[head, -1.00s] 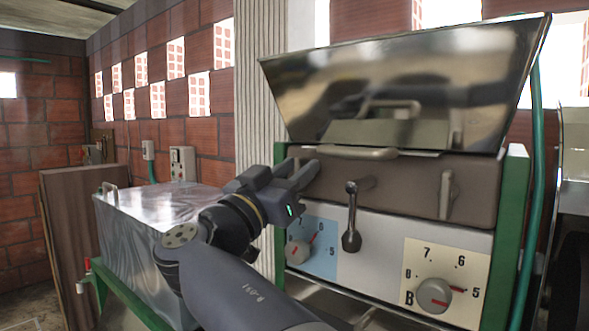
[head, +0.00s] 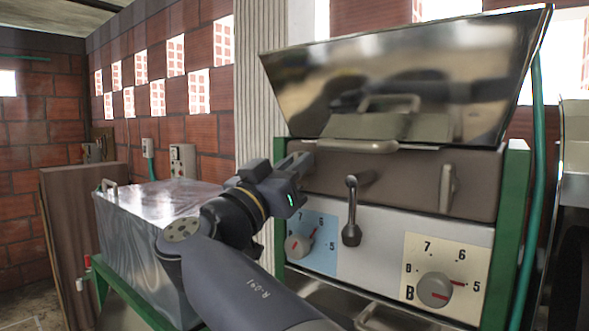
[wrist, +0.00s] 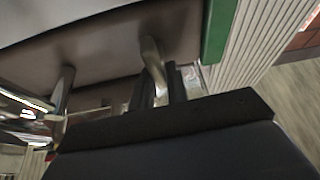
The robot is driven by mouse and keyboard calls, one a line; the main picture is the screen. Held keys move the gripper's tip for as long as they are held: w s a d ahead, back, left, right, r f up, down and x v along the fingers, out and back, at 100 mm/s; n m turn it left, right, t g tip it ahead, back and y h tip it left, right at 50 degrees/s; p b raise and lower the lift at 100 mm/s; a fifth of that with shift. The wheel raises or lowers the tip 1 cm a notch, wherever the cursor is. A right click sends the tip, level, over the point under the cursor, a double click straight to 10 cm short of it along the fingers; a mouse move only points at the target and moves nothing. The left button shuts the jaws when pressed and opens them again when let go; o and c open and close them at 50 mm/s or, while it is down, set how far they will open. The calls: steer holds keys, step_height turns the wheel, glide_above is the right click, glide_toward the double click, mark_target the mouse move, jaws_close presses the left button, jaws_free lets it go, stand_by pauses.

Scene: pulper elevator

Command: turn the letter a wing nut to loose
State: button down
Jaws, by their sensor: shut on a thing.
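The letter a wing nut shows in the wrist view as a pale metal tab (wrist: 151,52) standing out from the brown panel, next to the green post. My gripper (wrist: 160,85) is shut on it, with one dark finger on each side of the tab's lower end. In the head view my gripper (head: 301,162) is at the upper left of the machine front and hides this wing nut. A similar upright wing nut (head: 447,188) is at the right of the same brown panel. The letter A itself is not readable.
A lever with a dark knob (head: 351,210) hangs right of my gripper. Below are a left dial (head: 298,245) and a right dial (head: 434,290) marked B. A tilted shiny lid (head: 400,75) overhangs the panel. A metal box (head: 150,235) stands at the left.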

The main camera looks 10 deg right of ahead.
steer(key=shift+w+a+f+n+y+p, duration=0.15)
steer(key=shift+n+y+p, duration=0.9)
steer(key=shift+n, duration=2.45)
steer(key=shift+w+a+f+n+y+p, duration=0.1)
steer(key=shift+f+n+y+p, duration=0.3)
steer(key=shift+n+y, duration=2.2)
steer(key=shift+w+a+f+n+y+p, duration=0.1)
steer(key=shift+n+y+p, duration=0.55)
steer(key=shift+n, duration=3.75)
steer(key=shift+f, duration=0.1)
steer(key=c, duration=1.8)
jaws_free()
steer(key=o, duration=0.3)
steer(key=shift+d, duration=0.1)
steer(key=shift+o, duration=0.2)
steer(key=shift+r, duration=0.2)
steer(key=shift+s, duration=0.1)
